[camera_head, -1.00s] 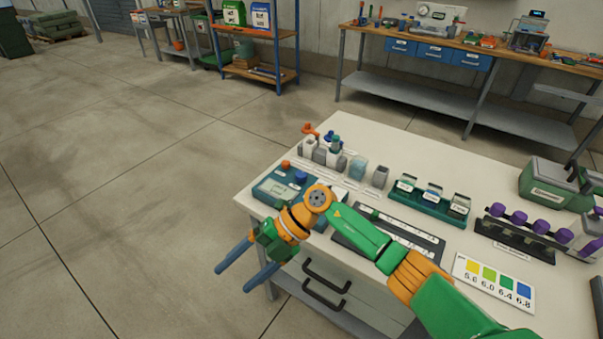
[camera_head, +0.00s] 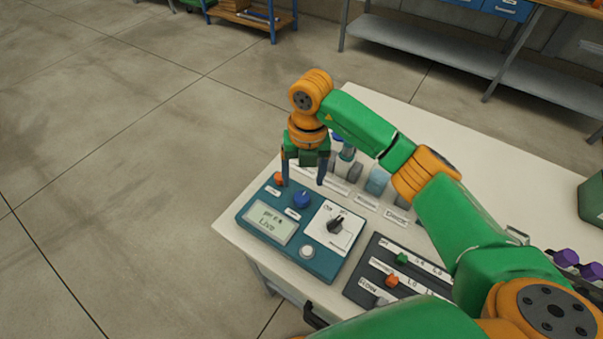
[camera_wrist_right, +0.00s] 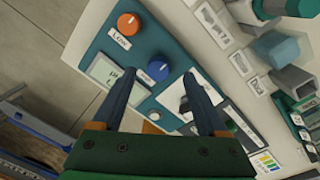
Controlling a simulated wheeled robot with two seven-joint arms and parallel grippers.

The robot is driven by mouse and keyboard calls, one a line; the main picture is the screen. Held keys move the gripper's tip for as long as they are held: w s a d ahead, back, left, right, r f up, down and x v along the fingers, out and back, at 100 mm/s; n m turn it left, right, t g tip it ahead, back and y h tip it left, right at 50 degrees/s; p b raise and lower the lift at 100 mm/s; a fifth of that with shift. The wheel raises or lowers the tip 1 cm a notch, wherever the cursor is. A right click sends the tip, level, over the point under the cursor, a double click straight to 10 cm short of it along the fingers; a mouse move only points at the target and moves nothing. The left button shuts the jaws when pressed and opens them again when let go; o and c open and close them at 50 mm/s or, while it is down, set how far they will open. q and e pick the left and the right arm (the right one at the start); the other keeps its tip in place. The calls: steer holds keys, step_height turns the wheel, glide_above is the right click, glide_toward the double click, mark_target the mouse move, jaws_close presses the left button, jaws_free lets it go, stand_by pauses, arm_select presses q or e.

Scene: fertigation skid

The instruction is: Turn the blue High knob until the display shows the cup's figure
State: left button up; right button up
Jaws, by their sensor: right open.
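The blue High knob (camera_head: 302,200) stands on a teal panel (camera_head: 323,267) at the bench's left corner; its small label is hard to read. It also shows in the right wrist view (camera_wrist_right: 158,71). The panel's grey display (camera_head: 270,222) reads "Live" under a pH line whose figure I cannot read surely. My right gripper (camera_head: 304,180) points down, open and empty, above and behind the blue knob in the head view. In the right wrist view, the knob appears between the fingertips, with no clear contact. I cannot pick out the cup. My left gripper is not in view.
An orange Low knob (camera_head: 278,178) sits near the blue one. A black selector (camera_head: 336,225) and a pale button (camera_head: 307,252) share the panel. A dark strip (camera_head: 362,275) with small green and orange knobs lies to the right. Several cups and labels stand behind.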

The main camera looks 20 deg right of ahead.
mark_target(302, 197)
steer(key=f, duration=0.1)
steer(key=s+f, duration=0.1)
steer(key=f, duration=0.2)
steer(key=shift+s+a+p, duration=0.3)
steer(key=shift+a, duration=0.05)
steer(key=shift+w+d+f, duration=0.1)
steer(key=shift+w+f, duration=0.25)
steer(key=shift+f, duration=0.15)
steer(key=shift+s+r, duration=0.1)
jaws_close()
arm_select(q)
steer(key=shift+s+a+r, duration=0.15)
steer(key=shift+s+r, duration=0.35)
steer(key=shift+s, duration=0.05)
